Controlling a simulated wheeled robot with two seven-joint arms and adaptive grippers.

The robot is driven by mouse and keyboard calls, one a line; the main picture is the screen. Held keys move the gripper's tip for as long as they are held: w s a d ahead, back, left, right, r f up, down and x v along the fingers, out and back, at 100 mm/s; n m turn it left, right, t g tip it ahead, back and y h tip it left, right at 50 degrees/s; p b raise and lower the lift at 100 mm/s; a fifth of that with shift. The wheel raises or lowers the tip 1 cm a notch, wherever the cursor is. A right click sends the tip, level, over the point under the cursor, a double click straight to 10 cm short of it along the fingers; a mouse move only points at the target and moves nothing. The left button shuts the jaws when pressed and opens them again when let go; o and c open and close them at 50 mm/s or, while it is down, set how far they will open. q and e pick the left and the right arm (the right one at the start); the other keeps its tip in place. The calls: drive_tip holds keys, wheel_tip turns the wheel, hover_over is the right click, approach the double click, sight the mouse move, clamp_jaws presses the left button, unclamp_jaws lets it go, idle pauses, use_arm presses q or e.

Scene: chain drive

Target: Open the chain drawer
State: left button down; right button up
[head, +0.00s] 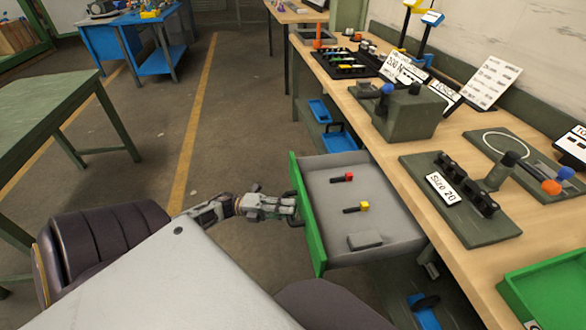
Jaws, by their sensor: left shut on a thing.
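The chain drawer (385,233), grey inside with a green front (307,222), stands pulled out from under the wooden workbench. Inside it lie a small red-ended piece (342,178), a yellow-ended piece (356,208) and a flat grey block (365,240). My left gripper (294,208) is at the outer side of the green front, shut on the drawer's handle, which it mostly hides. My right gripper is not in view.
The workbench (459,263) carries a grey-green block fixture (408,112), a plate labelled "Size 20" (441,188) and a green tray (552,290). A green table (45,117) stands at the left. The floor between is clear.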

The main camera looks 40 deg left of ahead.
use_arm(q)
drive_tip(key=shift+s+a, duration=0.1)
idle(0.3)
drive_tip(key=c, duration=1.4)
unclamp_jaws()
drive_tip(key=shift+o, duration=0.2)
drive_tip(key=v, duration=1.2)
drive_tip(key=shift+f, duration=0.1)
